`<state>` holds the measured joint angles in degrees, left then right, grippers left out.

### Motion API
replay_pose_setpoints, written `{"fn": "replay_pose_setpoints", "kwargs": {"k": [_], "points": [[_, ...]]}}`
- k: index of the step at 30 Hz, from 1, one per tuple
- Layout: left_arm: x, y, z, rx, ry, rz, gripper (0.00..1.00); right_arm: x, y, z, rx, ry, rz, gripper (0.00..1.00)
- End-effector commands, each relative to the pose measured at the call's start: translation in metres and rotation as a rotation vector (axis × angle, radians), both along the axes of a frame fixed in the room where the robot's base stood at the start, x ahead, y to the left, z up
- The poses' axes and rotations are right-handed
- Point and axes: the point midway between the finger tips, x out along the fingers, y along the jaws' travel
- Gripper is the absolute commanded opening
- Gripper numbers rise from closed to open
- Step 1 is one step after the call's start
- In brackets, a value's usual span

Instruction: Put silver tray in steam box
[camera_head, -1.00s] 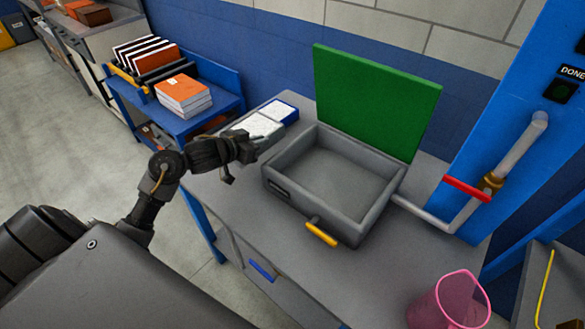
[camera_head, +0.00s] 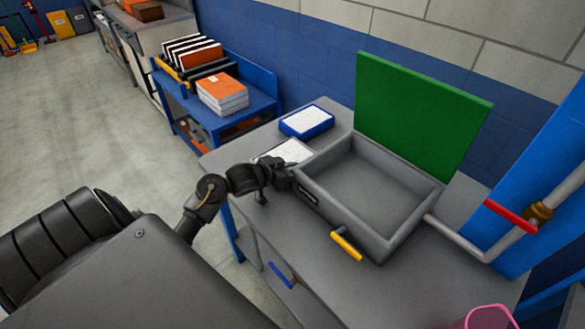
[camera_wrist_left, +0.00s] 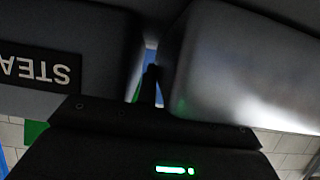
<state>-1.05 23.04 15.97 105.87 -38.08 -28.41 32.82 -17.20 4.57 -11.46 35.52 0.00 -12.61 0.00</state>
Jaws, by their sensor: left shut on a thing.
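The steam box (camera_head: 372,240) is a grey open-topped box on the workbench, with its green lid (camera_head: 422,115) standing up at the back. Its inside looks empty. The silver tray (camera_head: 287,151) lies just left of the box with a pale speckled top, partly hidden by my gripper. My left gripper (camera_head: 283,178) is at the tray's near edge, beside the box's left wall, and is shut on the tray. In the left wrist view the shiny silver tray (camera_wrist_left: 245,65) fills the right, and the box wall (camera_wrist_left: 75,35) with an upside-down label is left. My right gripper is not in view.
A blue tray (camera_head: 306,121) with white contents sits behind the silver tray. A yellow handle (camera_head: 346,246) sticks out of the box front. A pipe with a red handle (camera_head: 510,216) joins the box's right. A pink container (camera_head: 490,318) is at lower right.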

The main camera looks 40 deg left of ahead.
Motion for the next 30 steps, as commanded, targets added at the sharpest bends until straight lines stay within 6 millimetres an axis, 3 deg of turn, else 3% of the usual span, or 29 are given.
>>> {"fn": "replay_pose_setpoints", "kwargs": {"k": [7,8,9,20,30], "points": [[0.000,0.000,-0.003,0.001,-0.001,0.000,0.00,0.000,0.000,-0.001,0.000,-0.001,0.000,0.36],[0.000,0.000,-0.003,0.001,0.000,-0.001,0.13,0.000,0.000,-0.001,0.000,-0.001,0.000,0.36],[0.000,0.000,-0.003,0.001,0.001,-0.001,0.18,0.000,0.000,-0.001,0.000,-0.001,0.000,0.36],[-0.001,0.001,0.002,0.001,0.001,0.001,0.18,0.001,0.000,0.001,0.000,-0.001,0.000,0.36],[-0.060,0.011,0.025,0.005,0.002,-0.003,0.18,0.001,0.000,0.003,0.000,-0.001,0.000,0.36]]}}
